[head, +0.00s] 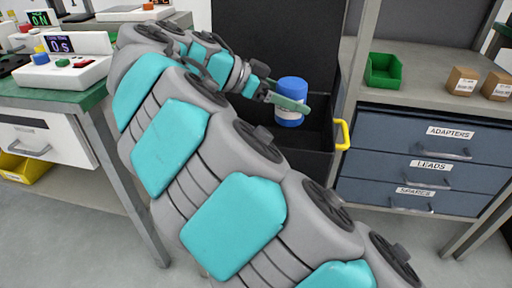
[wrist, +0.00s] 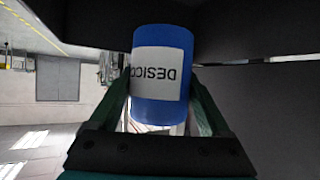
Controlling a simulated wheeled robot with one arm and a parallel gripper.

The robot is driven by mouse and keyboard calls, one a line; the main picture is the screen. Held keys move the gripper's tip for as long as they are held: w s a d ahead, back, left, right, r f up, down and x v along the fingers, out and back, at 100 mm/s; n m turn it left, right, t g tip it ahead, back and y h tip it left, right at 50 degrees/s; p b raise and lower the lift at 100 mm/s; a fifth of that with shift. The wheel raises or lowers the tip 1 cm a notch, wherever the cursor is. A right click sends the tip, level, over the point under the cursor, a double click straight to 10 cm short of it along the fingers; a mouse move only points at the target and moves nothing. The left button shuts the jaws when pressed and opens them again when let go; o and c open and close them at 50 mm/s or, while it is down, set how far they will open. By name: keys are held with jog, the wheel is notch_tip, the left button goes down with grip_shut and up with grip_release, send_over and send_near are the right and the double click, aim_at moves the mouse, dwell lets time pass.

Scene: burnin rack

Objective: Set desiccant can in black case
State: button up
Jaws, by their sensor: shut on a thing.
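The desiccant can (head: 290,92) is a blue cylinder with a white label. In the wrist view the can (wrist: 162,95) shows part of its lettering, upside down. My gripper (head: 287,103) is shut on the can, with one finger on each side of it in the wrist view (wrist: 160,105). The black case (head: 322,138) is an open, dark box with a yellow handle on its right. The can is held at the case's opening, in front of its tall dark back. Whether the can touches the case floor cannot be told.
A grey drawer cabinet (head: 425,165) stands right of the case, with a green bin (head: 383,70) and small cardboard boxes (head: 462,80) on the shelf above. A green-topped bench (head: 90,97) with devices is at the left. My arm hides much of the middle.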

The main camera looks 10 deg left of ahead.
aim_at(293, 121)
jog(key=shift+g, duration=0.3)
jog(key=f, duration=0.4)
jog(key=d+f, duration=0.1)
jog(key=f, duration=0.1)
jog(key=shift+w+f, duration=0.15)
jog(key=shift+w, duration=0.1)
jog(key=shift+m, duration=0.3)
jog(key=shift+f, duration=2.55)
jog(key=shift+f, duration=0.2)
jog(key=o, duration=1.4)
jog(key=shift+r, duration=0.1)
jog(key=shift+r, duration=0.15)
jog(key=v, duration=0.5)
jog(key=shift+a, duration=0.2)
jog(key=shift+v, duration=1.15)
